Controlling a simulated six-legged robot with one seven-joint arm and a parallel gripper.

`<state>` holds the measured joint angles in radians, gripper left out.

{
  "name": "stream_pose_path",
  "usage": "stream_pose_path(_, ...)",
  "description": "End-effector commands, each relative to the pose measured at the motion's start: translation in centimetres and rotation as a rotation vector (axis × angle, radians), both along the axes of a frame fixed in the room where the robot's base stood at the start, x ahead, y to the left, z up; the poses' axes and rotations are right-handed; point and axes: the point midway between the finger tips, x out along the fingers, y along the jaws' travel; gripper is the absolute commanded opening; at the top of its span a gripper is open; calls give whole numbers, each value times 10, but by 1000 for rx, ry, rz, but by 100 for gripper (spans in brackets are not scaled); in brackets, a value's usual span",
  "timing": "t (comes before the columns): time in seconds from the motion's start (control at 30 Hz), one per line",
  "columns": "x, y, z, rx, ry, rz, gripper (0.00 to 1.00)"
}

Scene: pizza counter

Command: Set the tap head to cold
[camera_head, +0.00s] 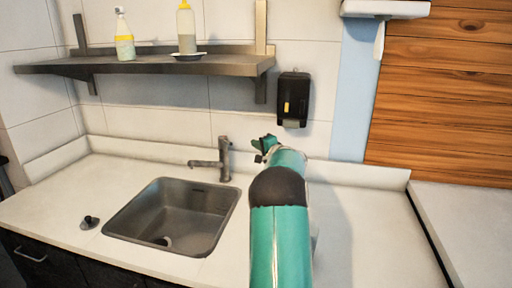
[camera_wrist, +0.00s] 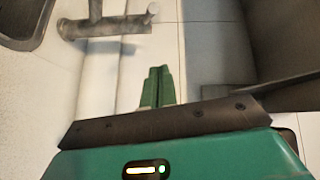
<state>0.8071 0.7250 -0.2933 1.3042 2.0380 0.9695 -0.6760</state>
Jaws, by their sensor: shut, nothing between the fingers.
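The grey metal tap (camera_head: 222,158) stands on the counter behind the sink, with its spout reaching left over the basin. Its lever on top is small in the head view, so I cannot tell its setting. My gripper (camera_head: 264,145) is to the right of the tap and apart from it. In the wrist view the tap (camera_wrist: 105,27) lies near the top, beyond my shut, empty green fingers (camera_wrist: 158,84). The steel sink (camera_head: 122,212) is in front of the tap, and its edge shows at the wrist view's top left (camera_wrist: 42,30).
A metal shelf (camera_head: 140,66) with two bottles hangs above the sink. A black dispenser (camera_head: 293,99) is on the wall behind my gripper. A small dark stopper (camera_head: 90,222) lies left of the sink. The counter to the right (camera_head: 365,225) is clear.

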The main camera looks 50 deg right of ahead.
Motion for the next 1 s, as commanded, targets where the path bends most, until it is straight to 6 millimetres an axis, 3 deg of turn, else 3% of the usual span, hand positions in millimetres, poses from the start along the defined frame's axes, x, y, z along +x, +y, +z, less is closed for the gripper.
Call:
stream_pose_path(0.2, 37, -5, -2, -1, 0, 4, 0)
stream_pose_path(0.43, 62, -10, -3, -2, 0, 6, 0)
stream_pose_path(0.73, 74, 21, -8, 0, 0, 7, 0)
stream_pose_path(1.0, 76, 26, -10, 0, 0, 5, 0)
